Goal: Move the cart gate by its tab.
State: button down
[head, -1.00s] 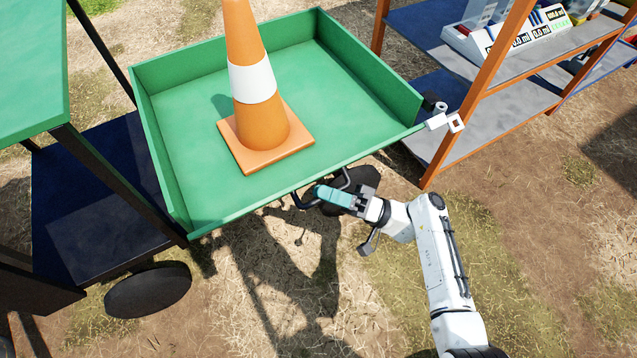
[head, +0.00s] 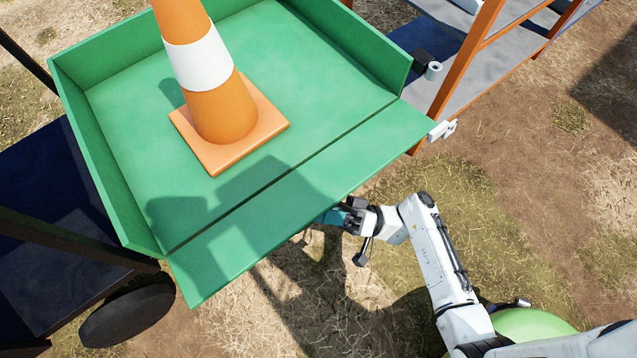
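The cart gate (head: 300,198) is the green panel along the near edge of the green cart bed (head: 330,95). It lies folded outward, roughly level with the bed, with a dark seam between them. A white latch piece (head: 440,130) is at its right end. My gripper (head: 332,216) is at the gate's outer edge, near its middle, with its teal fingers partly hidden under the panel. The tab is hidden from view. I cannot tell whether the fingers are open or shut on it.
An orange and white cone (head: 222,105) stands on the bed. A rack with orange posts (head: 467,60) stands at right. A dark wheel (head: 127,318) is at lower left. Dry ground at right is open.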

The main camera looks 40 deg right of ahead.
jog(key=shift+w+f+n+g+y+b, duration=0.2)
jog(key=shift+f+n+y+b, duration=0.15)
jog(key=shift+n+y+b, duration=0.2)
jog(key=shift+w+f+n+g+y+b, duration=0.2)
jog(key=shift+f+n+y+b, duration=0.2)
jog(key=shift+n, duration=0.25)
jog(key=shift+r, duration=0.1)
jog(key=c, duration=1.1)
grip_release()
jog(key=shift+s, duration=0.1)
jog(key=shift+c, duration=0.2)
jog(key=v, duration=1)
jog(key=shift+d, duration=0.25)
